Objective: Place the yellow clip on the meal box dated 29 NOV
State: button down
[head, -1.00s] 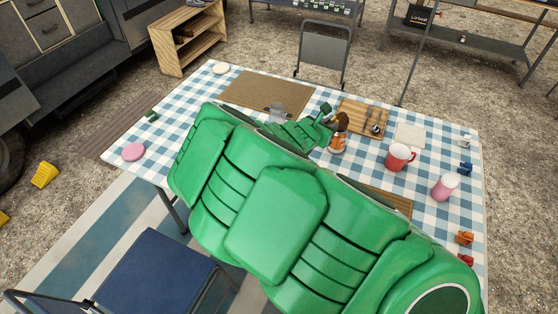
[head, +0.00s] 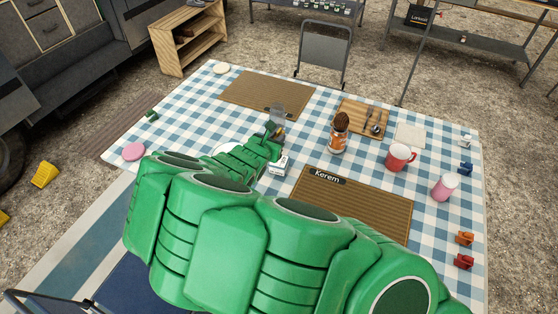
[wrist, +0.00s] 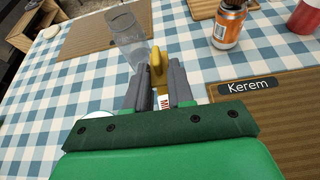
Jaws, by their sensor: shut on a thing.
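My gripper (head: 273,134) is shut on the yellow clip (wrist: 157,66), which sticks out between the two dark fingertips in the wrist view. A small white box (head: 279,165) with printed marks stands on the tablecloth close below and beside my gripper in the head view. In the wrist view a sliver of a white box with red lettering (wrist: 165,102) shows between the fingers, behind the clip. The rest of it is hidden by my gripper, and its date cannot be read. I cannot tell whether the clip touches the box.
A clear glass (wrist: 126,38) stands just beyond my gripper. Blue (head: 465,168), orange (head: 465,238) and red (head: 463,261) clips lie along the right edge.

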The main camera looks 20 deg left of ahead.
jog(key=shift+f, duration=4.3)
jog(key=shift+f, duration=0.1)
jog(key=c, duration=1)
grip_release()
jog(key=shift+s+r, duration=0.2)
jog(key=shift+v, duration=5.8)
